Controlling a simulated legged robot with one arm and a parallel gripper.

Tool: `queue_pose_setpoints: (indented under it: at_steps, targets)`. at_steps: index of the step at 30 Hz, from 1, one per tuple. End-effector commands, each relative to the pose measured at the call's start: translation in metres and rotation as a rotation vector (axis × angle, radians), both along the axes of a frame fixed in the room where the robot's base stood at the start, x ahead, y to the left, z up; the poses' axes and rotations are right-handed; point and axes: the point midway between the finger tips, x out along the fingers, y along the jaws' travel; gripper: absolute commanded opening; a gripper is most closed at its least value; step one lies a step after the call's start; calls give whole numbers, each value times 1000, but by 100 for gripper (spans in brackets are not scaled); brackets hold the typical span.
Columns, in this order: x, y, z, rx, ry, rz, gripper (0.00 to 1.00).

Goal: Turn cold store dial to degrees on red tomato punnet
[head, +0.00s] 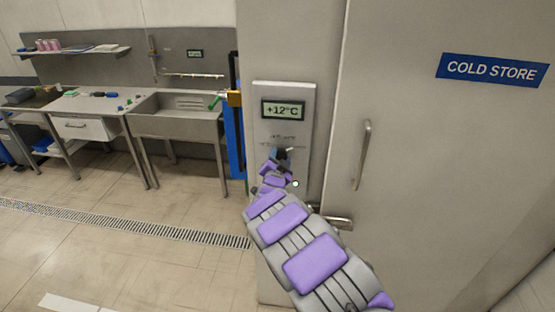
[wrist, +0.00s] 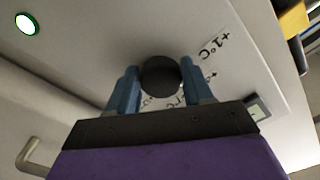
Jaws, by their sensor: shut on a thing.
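The cold store panel (head: 308,97) is a pale box on the wall left of the cold store door. Its display (head: 283,110) reads +12°C. The dial (wrist: 160,74) is a dark round knob in the wrist view, with degree marks such as +1°C (wrist: 214,47) printed around it. My gripper (wrist: 157,85) has its two blue fingers on either side of the dial, shut on it. In the head view my gripper (head: 281,156) covers most of the dial. The red tomato punnet cannot be made out in either view.
The cold store door (head: 430,170) with its upright handle (head: 362,155) stands to the right, under a blue COLD STORE sign (head: 492,69). A steel sink (head: 178,121) and workbench (head: 88,103) stand at the left. Open floor (head: 120,265) lies in front of them.

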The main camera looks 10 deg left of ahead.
Motion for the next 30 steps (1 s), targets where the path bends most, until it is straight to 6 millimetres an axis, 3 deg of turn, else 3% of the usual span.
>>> queue_pose_setpoints:
  at_steps: [18, 30]
  targets:
    - [1, -2, 7, -483, 6, -6, 20]
    - [1, 1, 6, -631, 9, -4, 20]
